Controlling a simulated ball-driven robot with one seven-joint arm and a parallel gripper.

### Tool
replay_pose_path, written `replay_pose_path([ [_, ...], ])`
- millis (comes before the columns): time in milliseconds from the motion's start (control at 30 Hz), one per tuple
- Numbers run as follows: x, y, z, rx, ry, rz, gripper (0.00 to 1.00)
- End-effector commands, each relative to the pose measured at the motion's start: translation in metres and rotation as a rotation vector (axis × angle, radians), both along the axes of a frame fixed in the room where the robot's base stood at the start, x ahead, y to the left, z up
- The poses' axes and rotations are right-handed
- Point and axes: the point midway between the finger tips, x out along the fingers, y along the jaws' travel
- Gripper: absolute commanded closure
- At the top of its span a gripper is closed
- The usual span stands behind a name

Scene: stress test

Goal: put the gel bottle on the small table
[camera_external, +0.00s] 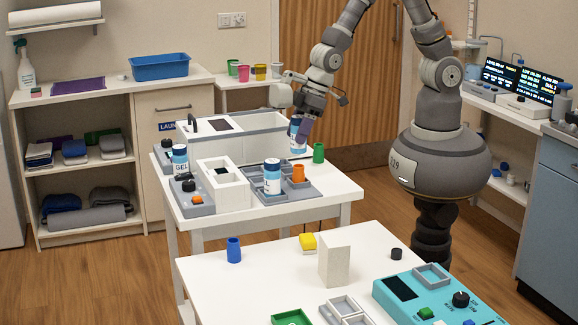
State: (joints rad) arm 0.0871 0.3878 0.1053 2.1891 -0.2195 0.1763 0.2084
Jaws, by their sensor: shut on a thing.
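My gripper (306,128) is shut on a bottle (296,136) with a blue and white body, above the right back part of the middle white table. Its label is too small and covered to read. Another blue-and-white bottle (180,160), marked GEL, stands at the left on a grey device. A similar bottle (272,178) stands upright on the grey tray. A small white table (222,80) with cups stands at the back beside the shelf unit. I cannot tell which table is the one called small.
The front table (200,275) holds a blue cup (233,250), a white block (333,260) and a teal device (400,300).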

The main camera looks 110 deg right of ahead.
Motion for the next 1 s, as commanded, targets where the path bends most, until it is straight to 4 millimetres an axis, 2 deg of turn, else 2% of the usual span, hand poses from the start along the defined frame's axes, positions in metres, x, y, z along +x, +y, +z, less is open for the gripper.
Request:
replay_pose_path([
  [333,-0.003,-0.003,0.003,0.001,-0.001,-0.002,0.86],
  [633,-0.001,-0.002,0.052,0.000,-0.003,0.000,0.86],
  [867,0.043,0.030,0.052,0.002,-0.001,0.059,0.86],
  [1000,0.080,0.062,0.054,0.004,-0.003,0.112,0.86],
])
